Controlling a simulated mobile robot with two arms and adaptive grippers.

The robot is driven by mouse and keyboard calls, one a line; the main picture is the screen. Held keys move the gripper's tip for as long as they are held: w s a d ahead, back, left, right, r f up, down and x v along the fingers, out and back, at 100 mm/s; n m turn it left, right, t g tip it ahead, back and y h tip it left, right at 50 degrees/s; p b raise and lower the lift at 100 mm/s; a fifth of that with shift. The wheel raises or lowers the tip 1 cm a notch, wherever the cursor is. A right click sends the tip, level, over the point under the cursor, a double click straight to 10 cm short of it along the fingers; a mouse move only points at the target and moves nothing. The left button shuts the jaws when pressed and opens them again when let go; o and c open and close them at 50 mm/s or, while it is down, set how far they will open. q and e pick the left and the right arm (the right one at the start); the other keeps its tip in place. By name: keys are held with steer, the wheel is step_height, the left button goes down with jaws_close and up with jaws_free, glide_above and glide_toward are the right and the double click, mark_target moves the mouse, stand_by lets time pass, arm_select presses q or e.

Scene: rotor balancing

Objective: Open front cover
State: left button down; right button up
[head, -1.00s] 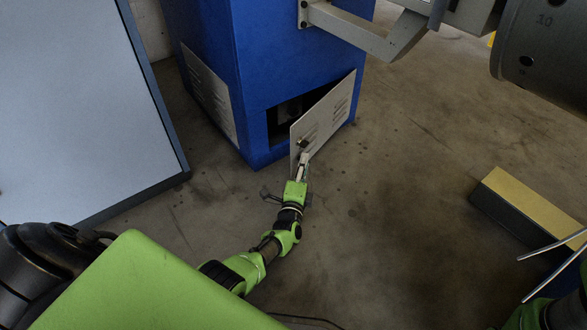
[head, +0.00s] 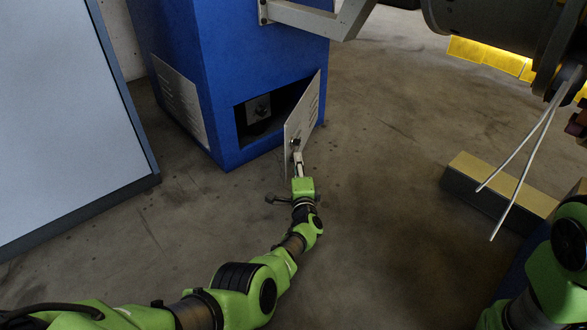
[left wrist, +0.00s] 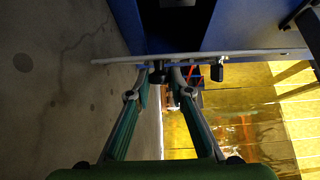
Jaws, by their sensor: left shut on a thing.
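The front cover (head: 302,118) is a pale vented panel on the blue machine cabinet (head: 215,80). It stands swung outward on its right side, at an angle to the cabinet front. The dark opening (head: 270,112) behind it shows, with a light fitting inside. My left gripper (head: 297,158) is shut on the front cover near its lower free edge, by a small dark knob. In the left wrist view the cover (left wrist: 245,54) shows edge-on, with the fingertips (left wrist: 168,72) against it. The exact grip is hard to make out. My right gripper cannot be made out.
A second vented panel (head: 180,100) is on the cabinet's left side. A large pale board with a dark frame (head: 148,185) stands at left. A yellow-topped block (head: 500,180) lies at right, under two thin pale rods (head: 522,165). The floor before the cover is clear.

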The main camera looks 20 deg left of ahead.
arm_select(q)
steer(key=shift+d, duration=0.15)
steer(key=c, duration=1.8)
jaws_free()
steer(key=shift+c, duration=0.2)
steer(key=shift+s+a, duration=0.1)
steer(key=shift+a, duration=0.15)
